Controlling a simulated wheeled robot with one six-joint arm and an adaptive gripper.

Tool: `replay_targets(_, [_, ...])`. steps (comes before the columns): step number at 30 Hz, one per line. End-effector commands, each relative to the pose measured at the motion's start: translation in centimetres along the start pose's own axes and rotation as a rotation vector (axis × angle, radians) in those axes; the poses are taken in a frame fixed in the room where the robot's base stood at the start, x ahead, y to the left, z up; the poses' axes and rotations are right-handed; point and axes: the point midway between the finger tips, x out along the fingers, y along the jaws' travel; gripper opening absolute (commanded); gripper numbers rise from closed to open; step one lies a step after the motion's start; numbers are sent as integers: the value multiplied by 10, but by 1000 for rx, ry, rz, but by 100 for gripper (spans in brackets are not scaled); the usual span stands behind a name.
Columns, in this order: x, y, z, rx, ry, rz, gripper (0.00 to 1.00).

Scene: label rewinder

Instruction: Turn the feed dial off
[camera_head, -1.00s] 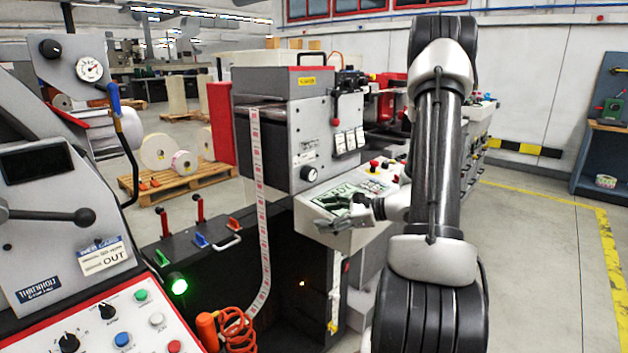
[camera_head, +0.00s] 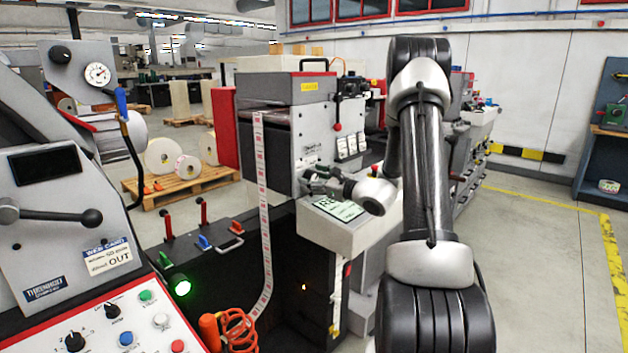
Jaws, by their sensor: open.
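My gripper (camera_head: 312,180) is in front of the grey face of the rewinder head (camera_head: 312,130), low on that face, just above the sloping control ledge. It is open, with its fingers pointing left toward the machine. The round black dial on this face is mostly hidden behind the fingers, so its pointer cannot be read. I cannot tell whether the fingers touch the dial or are around it. Two other black dials, one nearer (camera_head: 75,341) and one farther (camera_head: 113,310), sit on the white panel at lower left.
The control ledge (camera_head: 335,230) carries a green-white display (camera_head: 338,208) under my wrist. Open floor lies at right.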

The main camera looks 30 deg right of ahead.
Motion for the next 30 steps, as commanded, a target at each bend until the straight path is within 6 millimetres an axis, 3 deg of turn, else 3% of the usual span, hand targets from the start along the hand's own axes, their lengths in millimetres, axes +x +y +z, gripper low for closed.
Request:
replay_targets(6, [0, 0, 0, 0, 0, 0, 65])
replay_targets(12, [0, 0, 0, 0, 0, 0, 29])
replay_targets(14, [0, 0, 0, 0, 0, 0, 21])
replay_targets(23, [0, 0, 0, -30, 1, 1, 21])
replay_targets(30, [0, 1, 0, -156, 0, 1, 21])
